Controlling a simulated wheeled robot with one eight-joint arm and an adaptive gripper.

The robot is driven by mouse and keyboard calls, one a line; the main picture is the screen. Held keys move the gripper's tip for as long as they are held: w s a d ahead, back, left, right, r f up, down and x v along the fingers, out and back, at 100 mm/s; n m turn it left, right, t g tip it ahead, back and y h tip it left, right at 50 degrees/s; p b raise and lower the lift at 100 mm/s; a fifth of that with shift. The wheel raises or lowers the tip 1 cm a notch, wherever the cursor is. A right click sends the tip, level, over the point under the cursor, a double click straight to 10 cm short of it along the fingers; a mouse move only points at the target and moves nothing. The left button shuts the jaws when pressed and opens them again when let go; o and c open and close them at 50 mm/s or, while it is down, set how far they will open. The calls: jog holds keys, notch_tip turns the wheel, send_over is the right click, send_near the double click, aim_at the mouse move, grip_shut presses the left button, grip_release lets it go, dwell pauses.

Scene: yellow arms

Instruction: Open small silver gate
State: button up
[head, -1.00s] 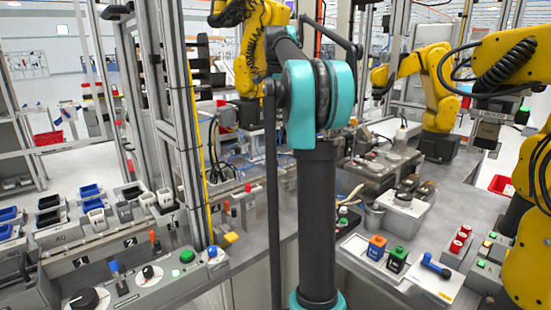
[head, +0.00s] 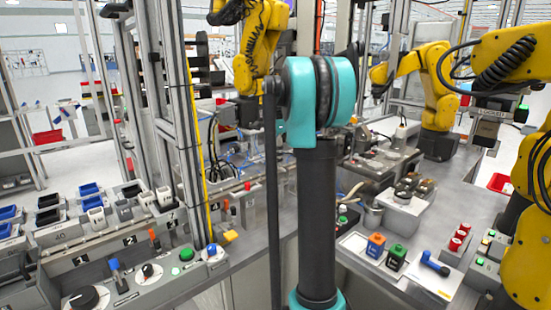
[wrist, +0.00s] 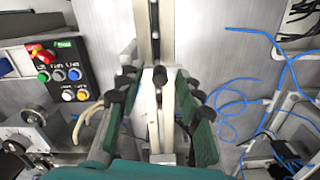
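My gripper (wrist: 160,85) shows in the wrist view, with dark-padded teal-green fingers on the left and right and a gap between them. A pale upright piece with a dark round knob (wrist: 160,76) stands in that gap; I cannot tell whether the fingers touch it. Above it runs a vertical silver profile (wrist: 143,35) between plain grey panels. These may be part of the small silver gate, but I cannot tell its outline. In the head view my gripper is hidden behind my own arm.
A black button box (wrist: 62,70) with a red switch is left in the wrist view. Blue cables (wrist: 235,105) lie to the right. In the head view, yellow robot arms (head: 440,75) stand at the back and right, and a control panel (head: 140,285) is front left.

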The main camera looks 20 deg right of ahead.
jog(key=shift+f, duration=0.1)
grip_shut()
